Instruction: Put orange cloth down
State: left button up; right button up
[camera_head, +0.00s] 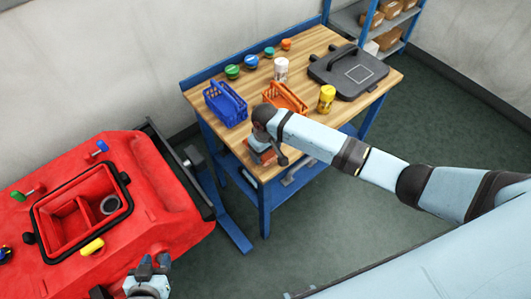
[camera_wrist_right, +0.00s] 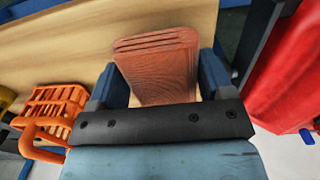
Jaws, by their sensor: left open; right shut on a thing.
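The folded orange cloth (camera_wrist_right: 160,68) is between the two fingers of my right gripper (camera_wrist_right: 162,92) in the right wrist view. The gripper is shut on it. In the head view, my right gripper (camera_head: 268,158) is at the near left end of the wooden workbench (camera_head: 318,45), and part of the orange cloth (camera_head: 262,152) shows under it. I cannot tell whether the cloth touches the bench top. My left gripper (camera_head: 152,266) is open and empty at the bottom of the head view, near the red scrubber tank (camera_head: 185,235).
A blue basket (camera_head: 226,104) and an orange basket (camera_head: 286,98) stand on the bench. A white canister (camera_head: 281,69), a yellow canister (camera_head: 326,98), a dark case (camera_head: 350,70) and several coloured caps (camera_head: 251,61) are behind or beside them. A shelf (camera_head: 385,22) stands at the back right.

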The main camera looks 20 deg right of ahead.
jog(key=shift+f, duration=1)
jog(key=shift+f, duration=0.2)
jog(key=o, duration=0.8)
jog(key=shift+r, duration=0.1)
